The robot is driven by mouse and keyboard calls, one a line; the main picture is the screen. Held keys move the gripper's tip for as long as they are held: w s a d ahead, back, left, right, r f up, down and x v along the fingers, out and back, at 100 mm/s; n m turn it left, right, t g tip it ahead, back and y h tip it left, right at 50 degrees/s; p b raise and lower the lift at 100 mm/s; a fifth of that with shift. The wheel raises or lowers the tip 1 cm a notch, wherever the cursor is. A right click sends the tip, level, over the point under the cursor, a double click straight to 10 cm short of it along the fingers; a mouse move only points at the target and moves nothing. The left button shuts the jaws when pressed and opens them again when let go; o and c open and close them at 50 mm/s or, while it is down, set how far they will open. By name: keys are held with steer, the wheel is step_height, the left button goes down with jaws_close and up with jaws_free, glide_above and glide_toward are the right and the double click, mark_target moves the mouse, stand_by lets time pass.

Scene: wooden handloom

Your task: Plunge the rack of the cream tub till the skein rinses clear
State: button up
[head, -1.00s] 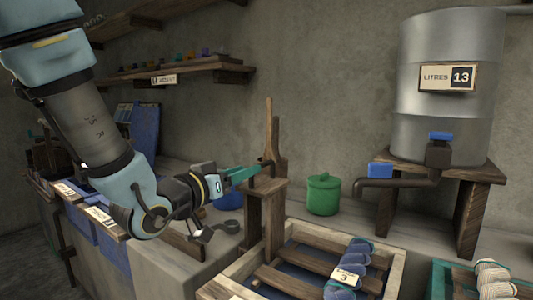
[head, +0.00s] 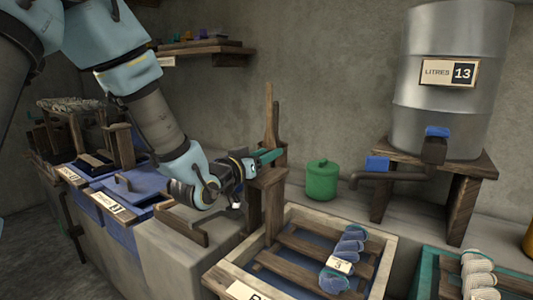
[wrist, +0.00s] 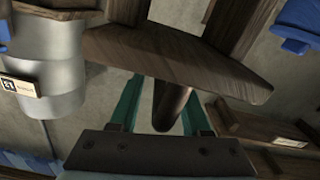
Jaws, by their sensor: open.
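The cream tub (head: 226,272) is a pale wooden frame in the front middle of the head view. Its dark slatted rack (head: 308,243) carries a blue skein (head: 350,246) with a small tag reading 3. A wooden post (head: 269,205) stands at the tub's back left corner. My gripper (head: 266,157) is at the top of this post. In the wrist view my gripper (wrist: 160,100) is open, its teal fingers on either side of a dark round peg (wrist: 172,104) below a wooden bar (wrist: 175,62). Contact with the peg cannot be told.
A metal drum (head: 447,110) marked LITRES 13 stands on a wooden stand at right, with a blue-handled tap. A green lidded pot (head: 322,180) is on the bench. A green-framed tub (head: 425,280) with a pale skein is at right. Blue vats (head: 120,190) line the left.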

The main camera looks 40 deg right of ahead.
jaws_close()
stand_by(0.3)
stand_by(1.1)
